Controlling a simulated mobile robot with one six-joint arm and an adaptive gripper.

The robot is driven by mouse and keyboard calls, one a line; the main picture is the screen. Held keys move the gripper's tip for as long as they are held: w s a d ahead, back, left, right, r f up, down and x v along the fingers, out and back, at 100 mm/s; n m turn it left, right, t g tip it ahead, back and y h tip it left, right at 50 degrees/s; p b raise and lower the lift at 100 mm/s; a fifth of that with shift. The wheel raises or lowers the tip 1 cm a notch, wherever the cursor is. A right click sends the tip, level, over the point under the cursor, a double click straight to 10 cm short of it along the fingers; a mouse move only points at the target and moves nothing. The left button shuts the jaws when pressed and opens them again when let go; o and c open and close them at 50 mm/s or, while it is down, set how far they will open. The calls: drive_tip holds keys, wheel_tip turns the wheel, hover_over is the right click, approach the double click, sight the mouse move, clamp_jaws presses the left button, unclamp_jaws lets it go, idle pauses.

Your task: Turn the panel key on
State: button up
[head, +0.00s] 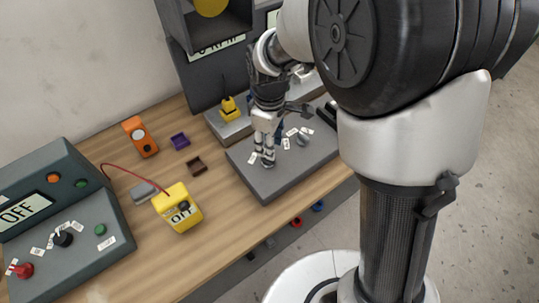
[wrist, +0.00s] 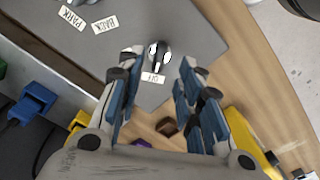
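The key (wrist: 158,50), a small silver and black piece, stands on the grey panel (wrist: 205,70) in the wrist view, just above a white label reading OFF (wrist: 153,78). Which way it is turned is hard to tell. My gripper (wrist: 160,68) is open, its two blue-padded fingers on either side of the label, with the key near the gap between their tips. Contact is not visible. In the head view my gripper (head: 265,160) points down at the panel (head: 275,183), with the key apparently hidden by it.
A grey knob (head: 303,139) with white labels is on the panel to the right. A yellow meter (head: 178,208), brown tray (head: 196,167), purple tray (head: 180,141) and orange device (head: 140,136) are on the wooden table. A console (head: 85,235) with a red knob is at left.

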wheel_tip(320, 180, down, 6)
drive_tip(key=shift+f+b, duration=0.1)
drive_tip(key=shift+b, duration=0.7)
drive_tip(key=shift+c, duration=0.2)
clamp_jaws()
